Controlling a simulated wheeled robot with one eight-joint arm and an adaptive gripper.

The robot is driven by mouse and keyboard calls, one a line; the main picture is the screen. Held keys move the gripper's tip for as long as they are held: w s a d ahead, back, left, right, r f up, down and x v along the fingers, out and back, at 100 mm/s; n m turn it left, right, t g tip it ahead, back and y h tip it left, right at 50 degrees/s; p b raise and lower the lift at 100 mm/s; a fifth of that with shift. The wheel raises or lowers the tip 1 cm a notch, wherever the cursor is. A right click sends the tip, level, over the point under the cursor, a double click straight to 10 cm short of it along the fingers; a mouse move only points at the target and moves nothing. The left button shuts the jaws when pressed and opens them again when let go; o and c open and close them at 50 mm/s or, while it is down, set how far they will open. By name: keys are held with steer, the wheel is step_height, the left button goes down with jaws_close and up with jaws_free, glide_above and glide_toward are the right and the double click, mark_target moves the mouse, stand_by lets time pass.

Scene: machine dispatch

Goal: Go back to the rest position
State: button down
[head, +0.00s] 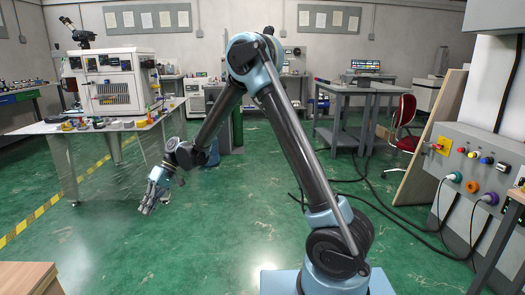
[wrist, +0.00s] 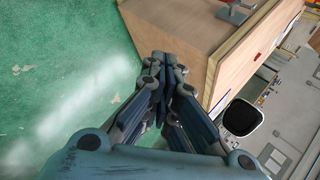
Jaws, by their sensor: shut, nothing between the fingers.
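My gripper (head: 148,207) hangs at the end of my arm, left of the middle in the head view, above the green floor (head: 225,225). In the wrist view my gripper (wrist: 164,68) has its fingers together with nothing between them. My arm rises from its base at the lower right, bends at a high elbow and slopes down to the left. The gripper is apart from everything around it.
A table (head: 150,125) with a white machine (head: 106,82) and small parts stands at the left. A wooden box (head: 28,278) is at the lower left. A control panel (head: 482,170) with cables is at the right. Black cables (head: 385,205) lie on the floor. A red chair (head: 405,130) stands behind.

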steer(key=w+d+r+m+t, duration=0.2)
steer(key=d+r, duration=0.2)
steer(key=d, duration=0.6)
steer(key=w+d+r+m+t, duration=0.2)
steer(key=d+r, duration=0.2)
steer(key=d, duration=0.7)
steer(key=w+d+r+m+t, duration=0.1)
steer(key=w+d+r, duration=0.2)
steer(key=d, duration=0.7)
steer(key=s+d+m+t+h, duration=0.1)
steer(key=s+d+m, duration=0.15)
steer(key=d, duration=0.55)
steer(key=s+d+m+t+h, duration=0.1)
steer(key=s+d+t, duration=0.15)
steer(key=d, duration=0.55)
steer(key=s+d+f+m+h, duration=0.1)
steer(key=s+d+f, duration=0.2)
steer(key=s+d, duration=0.2)
steer(key=s+d+f+m+h, duration=0.2)
steer(key=s+d+f, duration=0.2)
steer(key=d, duration=0.6)
steer(key=shift+s+f+t, duration=0.2)
steer(key=shift+s+t, duration=0.25)
steer(key=shift+s, duration=0.6)
steer(key=shift+a, duration=0.1)
